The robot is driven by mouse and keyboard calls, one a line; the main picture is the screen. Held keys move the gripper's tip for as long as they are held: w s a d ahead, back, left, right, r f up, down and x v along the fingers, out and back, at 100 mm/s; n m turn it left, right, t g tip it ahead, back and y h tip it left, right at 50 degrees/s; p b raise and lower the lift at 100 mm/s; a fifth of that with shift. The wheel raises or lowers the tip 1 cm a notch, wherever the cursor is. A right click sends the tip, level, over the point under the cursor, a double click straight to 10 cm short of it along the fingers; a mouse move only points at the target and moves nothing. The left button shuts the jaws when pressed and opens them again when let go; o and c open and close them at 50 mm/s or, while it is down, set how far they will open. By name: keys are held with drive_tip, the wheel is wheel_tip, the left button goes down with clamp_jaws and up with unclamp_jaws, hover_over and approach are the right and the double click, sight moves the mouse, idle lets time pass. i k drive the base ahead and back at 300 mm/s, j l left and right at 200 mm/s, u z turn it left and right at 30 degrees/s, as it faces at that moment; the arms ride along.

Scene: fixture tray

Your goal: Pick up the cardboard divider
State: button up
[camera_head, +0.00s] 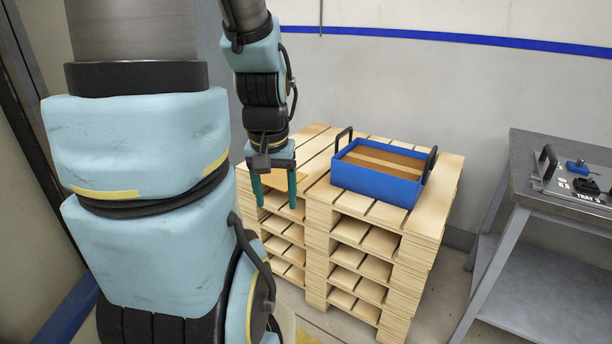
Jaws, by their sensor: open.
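The wooden pallet stack (404,238) stands against the wall. A blue tray (372,184) with black handles and brown and tan contents sits on its right part. A grey metal table (528,150) at right bears a fixture plate (549,188). Floor shows between them.

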sight(277, 178)
drive_tip(key=i+j+z, duration=0.15)
drive_tip(key=j+z, duration=0.2)
drive_tip(key=j, duration=0.45)
drive_tip(key=j+z, duration=0.35)
drive_tip(key=j, duration=0.4)
drive_tip(key=j+z, duration=0.4)
drive_tip(key=j, duration=0.45)
drive_tip(key=i+j, duration=0.3)
drive_tip(key=i+j+z, duration=0.1)
drive_tip(key=i+j, duration=0.15)
drive_tip(key=j, duration=0.2)
drive_tip(key=i+j, duration=0.3)
drive_tip(key=i+j+z, duration=0.1)
drive_tip(key=i+j, duration=0.15)
drive_tip(key=j, duration=0.25)
drive_tip(key=i+j, duration=0.25)
drive_tip(key=j, duration=0.15)
